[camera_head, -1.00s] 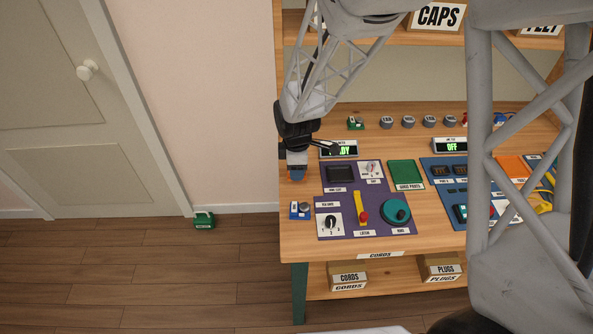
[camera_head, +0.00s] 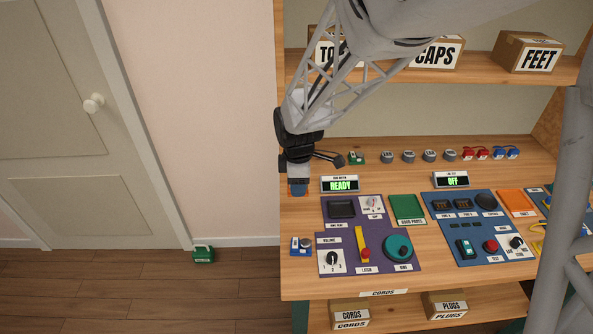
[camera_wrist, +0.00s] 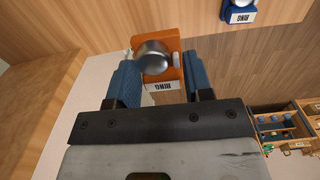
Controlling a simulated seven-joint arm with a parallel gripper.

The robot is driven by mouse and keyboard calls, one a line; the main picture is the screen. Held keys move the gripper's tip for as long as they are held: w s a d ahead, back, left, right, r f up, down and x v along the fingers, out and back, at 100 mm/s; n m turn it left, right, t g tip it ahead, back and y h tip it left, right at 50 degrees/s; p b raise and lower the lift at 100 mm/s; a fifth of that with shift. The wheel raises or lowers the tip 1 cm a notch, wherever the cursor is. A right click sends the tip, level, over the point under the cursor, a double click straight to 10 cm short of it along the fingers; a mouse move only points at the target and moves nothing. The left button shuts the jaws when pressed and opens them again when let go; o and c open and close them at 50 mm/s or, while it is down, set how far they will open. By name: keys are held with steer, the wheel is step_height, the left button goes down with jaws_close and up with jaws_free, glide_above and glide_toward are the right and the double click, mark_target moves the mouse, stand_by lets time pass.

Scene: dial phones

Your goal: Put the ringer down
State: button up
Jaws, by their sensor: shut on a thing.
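An orange ringer (camera_wrist: 172,74) with a silver dome and a RING label is between the two blue fingers of my gripper (camera_wrist: 160,84) in the wrist view. I cannot tell whether the ringer touches the wood. A blue ringer (camera_head: 301,245) stands nearer the front edge; it also shows in the wrist view (camera_wrist: 239,12).
A purple panel (camera_head: 345,233) with dial and switches lies right of the gripper. A shelf with boxes (camera_head: 435,52) hangs above.

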stand_by(0.3)
steer(key=s+d+f, duration=0.1)
steer(key=s+d, duration=0.3)
steer(key=s, duration=0.1)
steer(key=s+d+f, duration=0.1)
steer(key=s+d, duration=0.4)
steer(key=s+d+f, duration=0.1)
steer(key=s+d, duration=0.3)
steer(key=s, duration=0.1)
steer(key=shift+s+d+f, duration=0.2)
steer(key=shift+s+f, duration=0.05)
steer(key=shift+f, duration=0.05)
glide_above(341, 209)
steer(key=shift+f, duration=0.7)
steer(key=shift+f, duration=0.1)
stand_by(0.3)
steer(key=shift+f, duration=1.7)
steer(key=shift+f, duration=0.2)
